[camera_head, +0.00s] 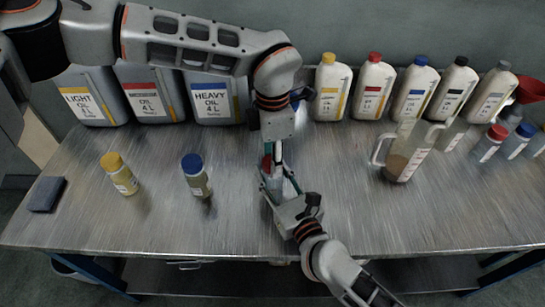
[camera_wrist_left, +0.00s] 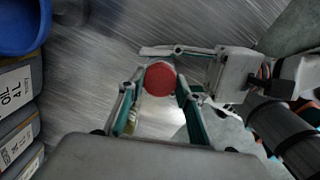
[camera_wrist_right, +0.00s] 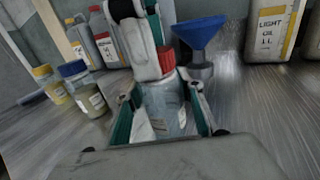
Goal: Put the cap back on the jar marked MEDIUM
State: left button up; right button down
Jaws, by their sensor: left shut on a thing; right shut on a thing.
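A small clear jar (camera_head: 277,186) stands upright on the metal bench at the middle; its label is not readable. My right gripper (camera_head: 279,188) is shut around its body; the jar also shows in the right wrist view (camera_wrist_right: 164,108). A red cap (camera_head: 267,163) sits at the jar's mouth, as the right wrist view (camera_wrist_right: 167,60) shows. My left gripper (camera_wrist_left: 158,88) comes down from above, shut on the red cap (camera_wrist_left: 160,79). The cap looks in line with the jar; whether it is fully seated I cannot tell.
A yellow-capped jar (camera_head: 120,174) and a blue-capped jar (camera_head: 196,176) stand to the left. A measuring jug (camera_head: 405,158) with dark liquid stands to the right. Large oil cans (camera_head: 212,98) and several bottles (camera_head: 368,90) line the back. A blue funnel (camera_wrist_right: 199,35) is behind my grippers.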

pick_arm(q)
jog(key=shift+m, duration=1.1)
jog(key=o, duration=1.3)
notch_tip(320, 180, up, 12)
pick_arm(e)
jog(key=c, duration=1.2)
grip_release()
jog(key=shift+c, duration=0.2)
